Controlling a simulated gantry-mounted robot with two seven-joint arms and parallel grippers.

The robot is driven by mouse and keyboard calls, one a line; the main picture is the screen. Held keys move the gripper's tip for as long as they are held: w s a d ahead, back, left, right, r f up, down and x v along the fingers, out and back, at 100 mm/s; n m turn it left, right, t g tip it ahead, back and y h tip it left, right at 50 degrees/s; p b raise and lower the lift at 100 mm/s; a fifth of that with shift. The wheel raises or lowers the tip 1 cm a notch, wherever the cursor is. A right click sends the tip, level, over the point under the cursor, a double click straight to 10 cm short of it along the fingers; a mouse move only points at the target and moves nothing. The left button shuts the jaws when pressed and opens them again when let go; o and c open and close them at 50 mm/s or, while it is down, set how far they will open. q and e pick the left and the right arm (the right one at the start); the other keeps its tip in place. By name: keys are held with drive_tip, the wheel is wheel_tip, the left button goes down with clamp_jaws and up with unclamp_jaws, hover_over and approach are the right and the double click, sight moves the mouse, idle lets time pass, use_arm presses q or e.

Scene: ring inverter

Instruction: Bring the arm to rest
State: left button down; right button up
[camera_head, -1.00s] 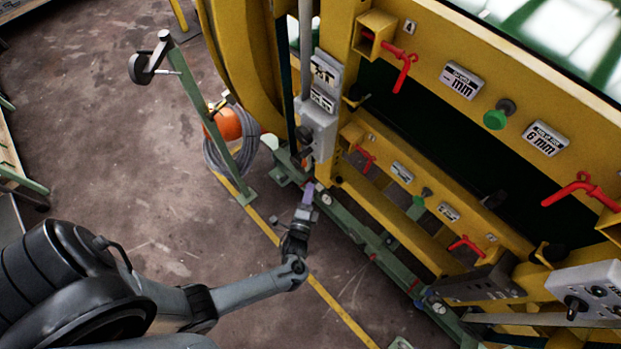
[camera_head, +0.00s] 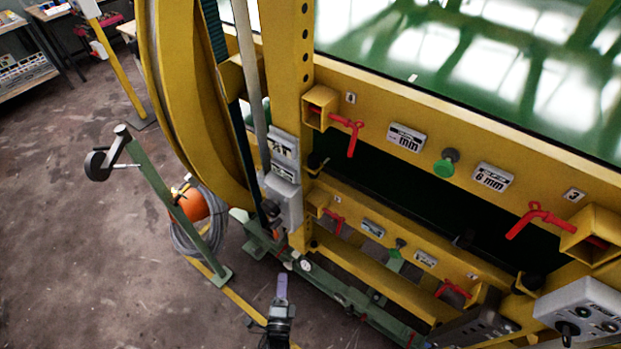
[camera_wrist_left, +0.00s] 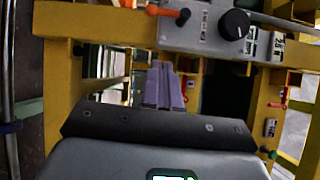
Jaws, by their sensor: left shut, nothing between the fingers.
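My left gripper (camera_head: 282,288) shows at the bottom of the head view, pointing up toward the yellow machine (camera_head: 385,100). Its purple fingers are shut together with nothing between them. It stands apart from the machine, in front of the low green rail (camera_head: 345,298). In the left wrist view the shut fingers (camera_wrist_left: 164,88) point toward the yellow frame, below a grey control box (camera_wrist_left: 205,28) with a black knob. Most of my left arm is out of the head view. My right gripper is not in view.
Red handles (camera_head: 350,133) and green knobs (camera_head: 446,163) stick out of the machine's front. A grey box with knobs (camera_head: 583,310) is at the lower right. A green post (camera_head: 165,200) with a coiled grey cable (camera_head: 197,240) stands at the left. The floor at lower left is clear.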

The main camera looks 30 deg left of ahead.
use_arm(q)
drive_tip(key=s+a+f, duration=0.2)
drive_tip(key=s, duration=0.2)
drive_tip(key=w+a+r+n+g+h, duration=0.2)
drive_tip(key=w+a+r+n, duration=0.15)
drive_tip(key=r, duration=0.25)
drive_tip(key=s+d+r+n+g+h, duration=0.2)
drive_tip(key=d+r+g+h, duration=0.15)
drive_tip(key=r, duration=0.25)
drive_tip(key=s+d+r+n+g+h, duration=0.3)
drive_tip(key=d+r+h, duration=0.1)
drive_tip(key=r, duration=0.1)
drive_tip(key=s+r+n+g+p, duration=0.1)
drive_tip(key=s+n+g, duration=0.25)
drive_tip(key=s, duration=0.35)
wheel_tip(320, 180, up, 20)
drive_tip(key=m+p, duration=0.1)
drive_tip(key=p, duration=1.9)
wheel_tip(320, 180, down, 48)
drive_tip(key=b, duration=4.7)
drive_tip(key=shift+w+d+r+b, duration=0.15)
drive_tip(key=shift+w+d+b, duration=0.2)
drive_tip(key=shift+d, duration=0.1)
